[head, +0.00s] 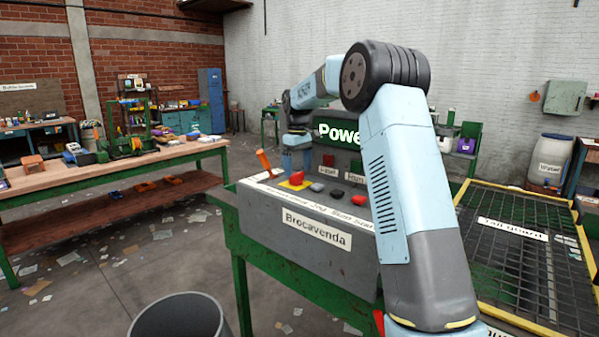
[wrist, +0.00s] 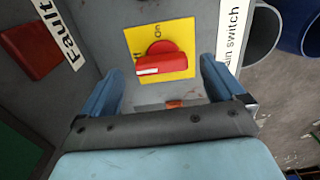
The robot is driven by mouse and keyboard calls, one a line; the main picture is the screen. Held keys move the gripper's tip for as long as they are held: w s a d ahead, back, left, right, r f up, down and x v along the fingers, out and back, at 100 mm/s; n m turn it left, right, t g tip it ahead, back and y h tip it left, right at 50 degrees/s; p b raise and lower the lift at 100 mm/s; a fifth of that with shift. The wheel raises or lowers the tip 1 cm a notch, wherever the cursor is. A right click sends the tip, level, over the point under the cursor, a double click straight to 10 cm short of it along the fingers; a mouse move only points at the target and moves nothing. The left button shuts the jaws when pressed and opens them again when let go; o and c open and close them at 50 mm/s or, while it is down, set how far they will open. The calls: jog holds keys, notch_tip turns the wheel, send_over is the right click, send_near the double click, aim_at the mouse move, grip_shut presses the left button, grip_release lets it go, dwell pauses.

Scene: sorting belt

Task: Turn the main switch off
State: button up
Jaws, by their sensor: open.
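The main switch is a red rotary knob (wrist: 160,62) on a yellow plate (wrist: 184,34), with "On" at the plate's top in the wrist view. The knob's bar lies across the picture, with its white mark at the left end, beside partly hidden lettering. In the head view, the yellow plate (head: 284,184) and red knob (head: 297,177) are on the grey console. My gripper (wrist: 162,78) is open, its blue fingers apart on either side of the knob. In the head view, my gripper (head: 297,160) is just above the switch; contact cannot be told.
A console (head: 262,216) labelled Brocavenda carries an orange-handled lever (head: 264,162), a grey button (head: 317,187) and red buttons. A red lamp (wrist: 27,45) labelled Fault is near my left finger. A Power display (head: 339,133) stands behind. A bin (head: 180,318) is in front.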

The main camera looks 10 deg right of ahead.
aim_at(298, 174)
notch_tip(298, 174, up, 12)
jog(key=shift+f, duration=0.25)
dwell(0.3)
jog(key=s+r+m+t, duration=0.1)
jog(key=s+r+m, duration=0.15)
jog(key=s, duration=0.95)
jog(key=s+r+m+t, duration=0.1)
jog(key=s+r+t, duration=0.15)
jog(key=s, duration=0.95)
jog(key=s+f+m, duration=0.1)
jog(key=s+f, duration=0.3)
jog(key=s, duration=0.4)
jog(key=s+f+m+t, duration=0.1)
jog(key=s+f, duration=0.3)
jog(key=s, duration=0.4)
jog(key=s+d+f+m+t, duration=0.1)
jog(key=s+f, duration=0.3)
jog(key=s, duration=0.5)
jog(key=shift+m, duration=0.45)
